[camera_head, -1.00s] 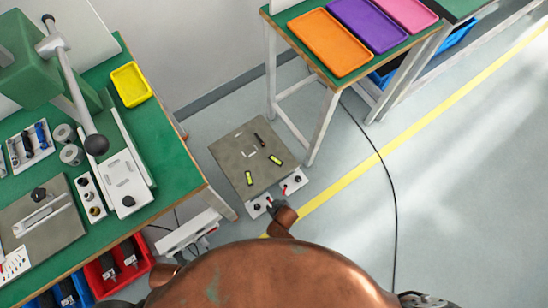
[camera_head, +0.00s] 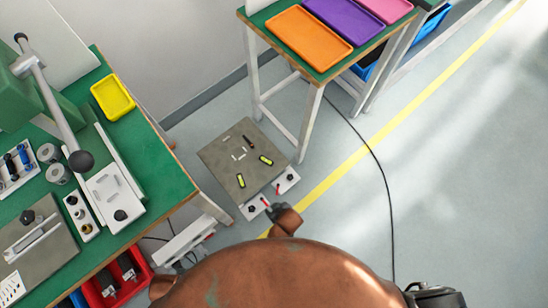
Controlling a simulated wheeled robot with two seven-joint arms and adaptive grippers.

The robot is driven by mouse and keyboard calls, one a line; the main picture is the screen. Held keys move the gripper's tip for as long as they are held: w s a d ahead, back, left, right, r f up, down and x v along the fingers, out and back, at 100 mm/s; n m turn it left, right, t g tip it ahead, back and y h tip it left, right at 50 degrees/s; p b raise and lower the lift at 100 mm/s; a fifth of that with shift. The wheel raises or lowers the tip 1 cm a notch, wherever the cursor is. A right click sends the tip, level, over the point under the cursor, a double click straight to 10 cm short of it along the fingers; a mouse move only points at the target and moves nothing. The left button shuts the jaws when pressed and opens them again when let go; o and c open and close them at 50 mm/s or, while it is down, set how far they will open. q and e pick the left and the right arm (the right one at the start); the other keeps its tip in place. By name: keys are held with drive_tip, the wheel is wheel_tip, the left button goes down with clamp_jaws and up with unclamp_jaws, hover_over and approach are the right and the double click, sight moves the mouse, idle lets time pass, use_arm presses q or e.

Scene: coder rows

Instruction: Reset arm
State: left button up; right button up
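Neither my left nor my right gripper can be made out in the head view. My copper-coloured body fills the bottom middle and hides what is below it. A dark grey part of mine (camera_head: 435,297) shows at the bottom right, but no fingers can be seen on it. I see no object held.
A green-topped workbench (camera_head: 163,175) stands at the left, with a yellow tray (camera_head: 113,97), a lever press and fixtures. Another table holds orange (camera_head: 309,37), purple (camera_head: 343,20) and pink trays. A black cable (camera_head: 382,180) crosses the open floor at the right.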

drive_tip(key=shift+s+d+r, duration=0.15)
drive_tip(key=shift+s+r, duration=0.05)
drive_tip(key=shift+r, duration=0.2)
idle(0.3)
